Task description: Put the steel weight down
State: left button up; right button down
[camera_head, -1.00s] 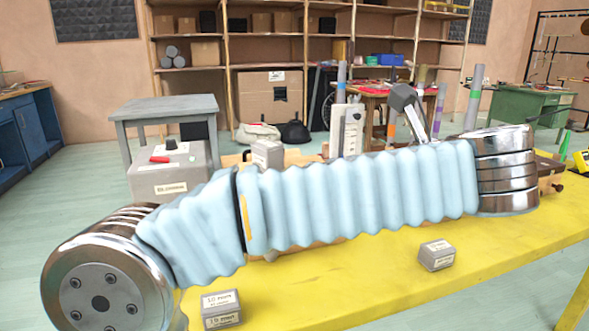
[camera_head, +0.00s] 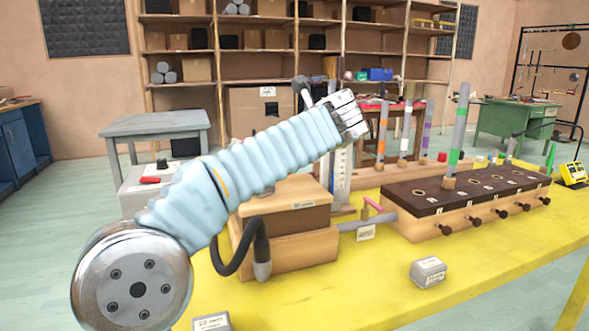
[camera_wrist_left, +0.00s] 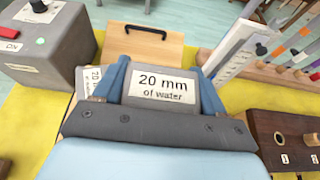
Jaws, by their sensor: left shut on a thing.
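The steel weight (camera_wrist_left: 163,90) is a grey block with a white label reading "20 mm of water". In the left wrist view it sits between the blue fingers of my left gripper (camera_wrist_left: 162,74), which is shut on it. A second labelled block (camera_wrist_left: 88,82) shows partly, just left of the left finger. A wooden lid with a black handle (camera_wrist_left: 143,48) lies beyond the weight. I cannot tell whether the weight touches anything below. In the head view my arm hides the held weight and the fingers. My right gripper is not in view.
A wooden box (camera_head: 290,250) with a black hose stands on the yellow table (camera_head: 480,262). A dark-topped pipe chest (camera_head: 465,190) stands to its right. Small grey weights (camera_head: 428,272) (camera_head: 212,322) lie near the front. A grey switch box (camera_wrist_left: 45,45) is at the left.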

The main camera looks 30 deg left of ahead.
pick_arm(q)
jog(key=shift+w+a+f, duration=0.25)
jog(key=shift+w+f, duration=0.15)
jog(key=shift+f, duration=0.15)
jog(key=shift+w+a+f, duration=0.2)
jog(key=shift+w+f, duration=0.15)
jog(key=shift+f, duration=0.15)
jog(key=f, duration=0.2)
jog(key=w+f+b, duration=0.1)
jog(key=shift+a+f, duration=0.4)
jog(key=shift+f, duration=0.25)
jog(key=shift+f, duration=0.1)
jog(key=o, duration=1.3)
jog(key=shift+f, duration=0.1)
jog(key=shift+s+d+r, duration=0.1)
jog(key=shift+d+r, duration=0.1)
jog(key=v, duration=1.1)
jog(key=shift+s+d+r, duration=0.1)
jog(key=shift+s+d, duration=0.15)
